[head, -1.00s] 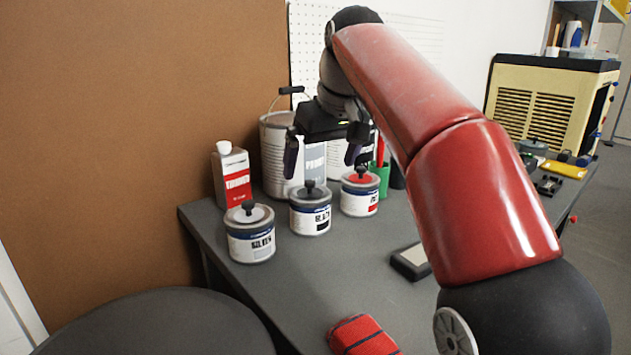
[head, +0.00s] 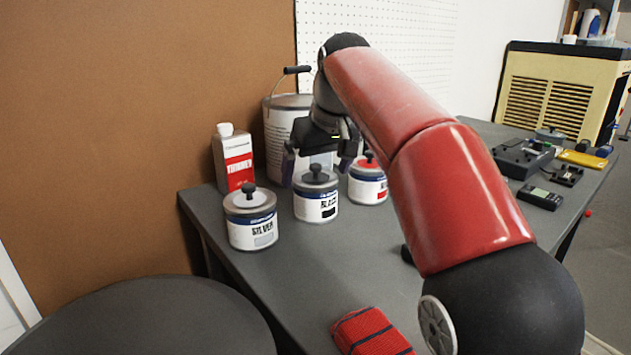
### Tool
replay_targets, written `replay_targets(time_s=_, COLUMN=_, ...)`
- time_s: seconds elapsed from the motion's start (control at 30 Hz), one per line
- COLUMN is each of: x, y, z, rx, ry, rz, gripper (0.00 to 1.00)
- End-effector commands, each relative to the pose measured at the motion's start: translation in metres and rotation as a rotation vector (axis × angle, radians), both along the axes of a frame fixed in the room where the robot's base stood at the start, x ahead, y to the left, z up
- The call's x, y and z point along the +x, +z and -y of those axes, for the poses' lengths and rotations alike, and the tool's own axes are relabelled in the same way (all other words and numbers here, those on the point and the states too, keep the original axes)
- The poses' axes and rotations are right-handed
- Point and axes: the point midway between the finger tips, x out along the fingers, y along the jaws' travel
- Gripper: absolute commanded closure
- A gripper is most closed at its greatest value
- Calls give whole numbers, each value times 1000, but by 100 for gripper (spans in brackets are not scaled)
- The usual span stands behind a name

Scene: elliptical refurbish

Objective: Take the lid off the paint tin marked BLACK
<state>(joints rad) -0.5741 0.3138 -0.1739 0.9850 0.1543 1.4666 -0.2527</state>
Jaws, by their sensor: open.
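The paint tin marked BLACK (head: 316,207) stands upright on the grey bench, in the middle of a row of three tins. Its grey lid (head: 302,183) is on, with a dark round knob (head: 315,170) on top. My gripper (head: 317,174) is open, pointing down, with its dark fingers apart on either side above this tin. The knob shows between the fingers; I cannot tell whether they touch it. The tin marked SILVER (head: 251,230) stands to the left. A tin with a red lid (head: 367,190) stands to the right, partly behind my arm.
A white and red thinner can (head: 234,160) and a large handled pail (head: 283,128) stand behind the tins. A red striped cloth (head: 371,332) lies at the front. Small devices (head: 540,197) lie at the right. The bench (head: 300,280) is clear in front of the tins.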

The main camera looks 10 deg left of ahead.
Motion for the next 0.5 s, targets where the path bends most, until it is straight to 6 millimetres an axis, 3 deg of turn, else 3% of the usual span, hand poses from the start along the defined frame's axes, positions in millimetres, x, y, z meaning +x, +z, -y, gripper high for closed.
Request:
replay_targets(time_s=0.07, x=0, y=1, z=0, rx=0, ry=0, rz=0, gripper=1)
replay_targets(time_s=0.4, x=0, y=1, z=0, rx=0, ry=0, rz=0, gripper=44)
replay_targets(time_s=0.5, x=0, y=1, z=0, rx=0, ry=0, rz=0, gripper=44)
